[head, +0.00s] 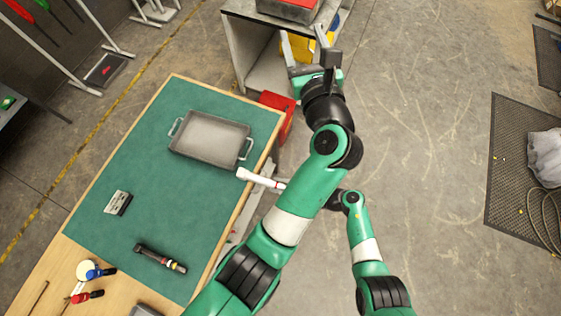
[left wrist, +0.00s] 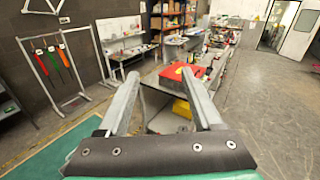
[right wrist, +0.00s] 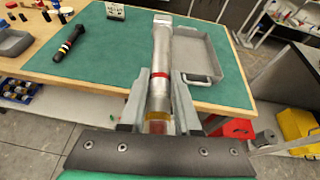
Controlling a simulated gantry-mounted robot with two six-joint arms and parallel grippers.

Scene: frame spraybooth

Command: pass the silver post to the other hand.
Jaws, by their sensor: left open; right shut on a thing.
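The silver post (head: 258,179) shows in the head view as a pale rod with a red band, reaching left over the right edge of the green-topped workbench (head: 165,190). In the right wrist view the silver post (right wrist: 160,48) points away from me, with a red band and a yellowish near end. My right gripper (right wrist: 157,95) is shut around it near that end; in the head view my left arm hides most of this gripper. My left gripper (head: 312,58) is open and empty, far above the post in the head view. Its parted fingers also show in the left wrist view (left wrist: 160,78).
A grey metal tray (head: 212,154) lies on the green mat. A dark cylindrical tool (head: 160,258) and a small box (head: 118,202) lie nearer. A grey cabinet with a red box (left wrist: 178,76) stands beyond my left gripper.

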